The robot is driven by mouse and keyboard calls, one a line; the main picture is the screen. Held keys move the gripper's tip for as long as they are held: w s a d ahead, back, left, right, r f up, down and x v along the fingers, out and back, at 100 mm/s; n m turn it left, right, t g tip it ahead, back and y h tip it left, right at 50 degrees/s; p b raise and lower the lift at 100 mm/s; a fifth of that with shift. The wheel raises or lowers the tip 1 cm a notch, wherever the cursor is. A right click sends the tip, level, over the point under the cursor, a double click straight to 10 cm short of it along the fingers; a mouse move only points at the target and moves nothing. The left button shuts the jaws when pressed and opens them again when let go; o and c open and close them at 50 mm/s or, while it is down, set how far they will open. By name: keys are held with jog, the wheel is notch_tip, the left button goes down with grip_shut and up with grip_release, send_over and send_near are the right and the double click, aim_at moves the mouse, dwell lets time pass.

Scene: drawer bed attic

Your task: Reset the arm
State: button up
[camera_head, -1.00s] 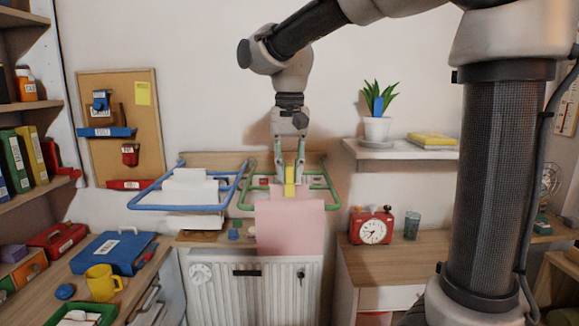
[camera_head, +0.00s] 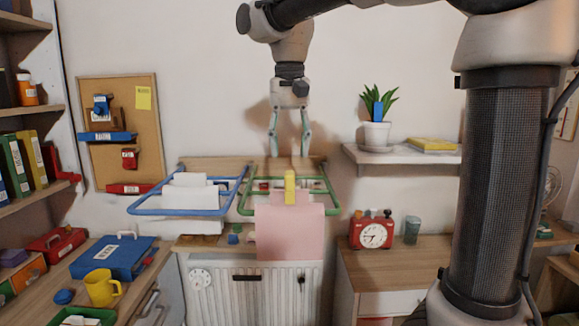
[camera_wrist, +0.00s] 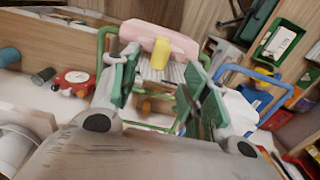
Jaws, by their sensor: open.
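My gripper (camera_head: 289,146) is open and empty. It points down above the green rail frame (camera_head: 327,201), with a gap below its fingertips. A yellow clip-like piece (camera_head: 290,187) stands at the top of a pink sheet (camera_head: 284,233) that hangs at the green frame. In the wrist view the yellow piece (camera_wrist: 161,50) and the pink sheet (camera_wrist: 142,33) show beyond the spread fingers (camera_wrist: 160,88). My arm comes in from the upper right of the head view.
A blue rail frame (camera_head: 150,212) with white sheets stands left of the green one. A shelf (camera_head: 408,155) with a potted plant (camera_head: 376,133) and a red clock (camera_head: 371,231) are to the right. A corkboard (camera_head: 120,165) hangs at left. The wall around my gripper is clear.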

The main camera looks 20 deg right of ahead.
notch_tip(320, 180, up, 5)
jog(key=s+d+f+n+t, duration=0.1)
jog(key=s+d+f+t, duration=0.1)
jog(key=s+d+f, duration=0.55)
jog(key=s+d+f+n+t, duration=0.2)
jog(key=s+d+f, duration=0.5)
jog(key=s+f, duration=0.3)
jog(key=shift+s+d+f+n, duration=0.2)
jog(key=shift+s+n, duration=0.1)
jog(key=shift+s, duration=0.45)
